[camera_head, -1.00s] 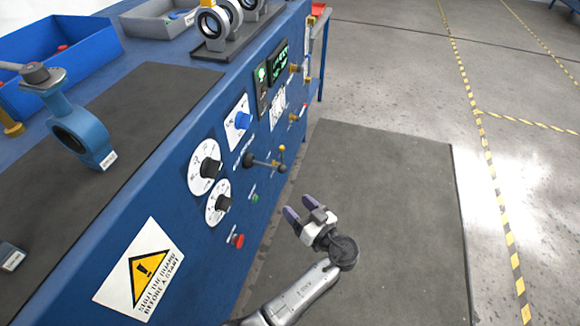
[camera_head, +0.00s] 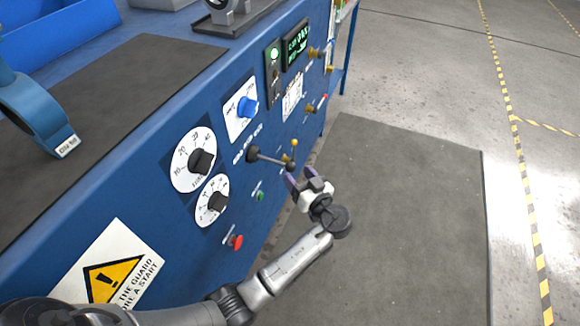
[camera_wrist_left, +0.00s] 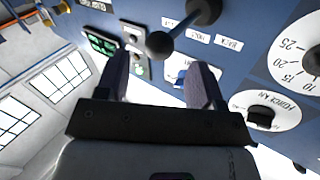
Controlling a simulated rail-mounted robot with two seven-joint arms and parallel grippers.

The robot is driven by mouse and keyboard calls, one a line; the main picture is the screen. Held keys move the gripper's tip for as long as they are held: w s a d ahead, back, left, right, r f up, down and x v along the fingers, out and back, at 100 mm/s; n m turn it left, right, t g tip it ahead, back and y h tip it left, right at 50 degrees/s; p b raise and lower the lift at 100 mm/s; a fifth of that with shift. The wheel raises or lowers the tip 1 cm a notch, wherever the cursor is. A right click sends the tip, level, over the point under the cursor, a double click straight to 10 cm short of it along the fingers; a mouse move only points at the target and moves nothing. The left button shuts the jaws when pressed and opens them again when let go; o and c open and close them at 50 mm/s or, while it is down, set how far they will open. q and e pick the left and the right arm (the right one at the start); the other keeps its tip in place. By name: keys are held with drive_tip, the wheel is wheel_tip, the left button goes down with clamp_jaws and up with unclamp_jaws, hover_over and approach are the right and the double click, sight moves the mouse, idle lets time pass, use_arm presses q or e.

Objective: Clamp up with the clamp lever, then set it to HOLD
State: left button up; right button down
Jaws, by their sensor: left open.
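The clamp lever (camera_head: 268,158) sticks out from the blue front panel, a dark hub with a grey rod ending in a dark ball. In the left wrist view its black ball knob (camera_wrist_left: 159,44) and dark hub (camera_wrist_left: 204,11) show close up. Small white labels lie beside the hub; one reads BACK (camera_wrist_left: 229,43), and another seems to read HOLD (camera_wrist_left: 198,34). My left gripper (camera_head: 298,176) is open and empty, just below the lever's end. In the left wrist view the knob appears between and just beyond the fingertips (camera_wrist_left: 160,62); contact cannot be told. My right gripper is out of view.
The panel also carries two white dials (camera_head: 192,160), a blue knob (camera_head: 246,107), a green button (camera_head: 260,196), a red button (camera_head: 236,242) and a lit display (camera_head: 297,42). A yellow ball (camera_head: 294,142) sits close to the lever. The floor mat (camera_head: 400,220) is clear.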

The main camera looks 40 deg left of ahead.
sight(293, 170)
use_arm(q)
drive_tip(key=shift+b+x, duration=0.35)
drive_tip(key=shift+x, duration=2.1)
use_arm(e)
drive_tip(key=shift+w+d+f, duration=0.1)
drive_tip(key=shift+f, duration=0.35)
use_arm(q)
drive_tip(key=shift+c, duration=0.2)
